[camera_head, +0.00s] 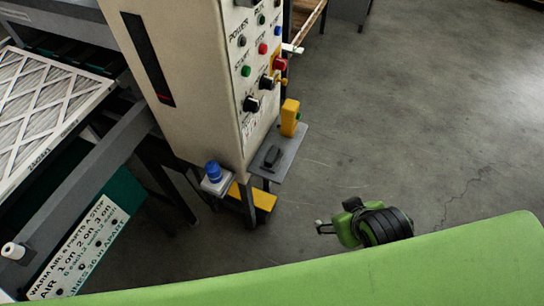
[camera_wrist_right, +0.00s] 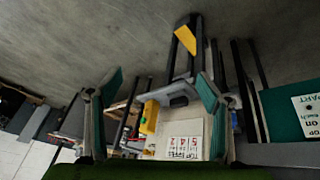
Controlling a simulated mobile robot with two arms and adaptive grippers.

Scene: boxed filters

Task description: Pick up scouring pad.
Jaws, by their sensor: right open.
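A small grey shelf (camera_head: 288,150) juts from the foot of the cream control cabinet. I cannot tell for sure which is the scouring pad. In the right wrist view the dark item (camera_wrist_right: 179,101) and the yellow block (camera_wrist_right: 149,117) appear between the spread fingers, some way beyond them. My right gripper (camera_wrist_right: 160,88) is open and empty. In the head view its arm is right of the shelf, apart from it. My left gripper is not in view.
The control cabinet (camera_head: 195,80) with buttons and knobs stands behind the shelf. A blue knob on a white box (camera_head: 213,173) is left of the shelf. A rack with a pleated filter (camera_head: 40,95) fills the left. Open concrete floor (camera_head: 430,110) lies right.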

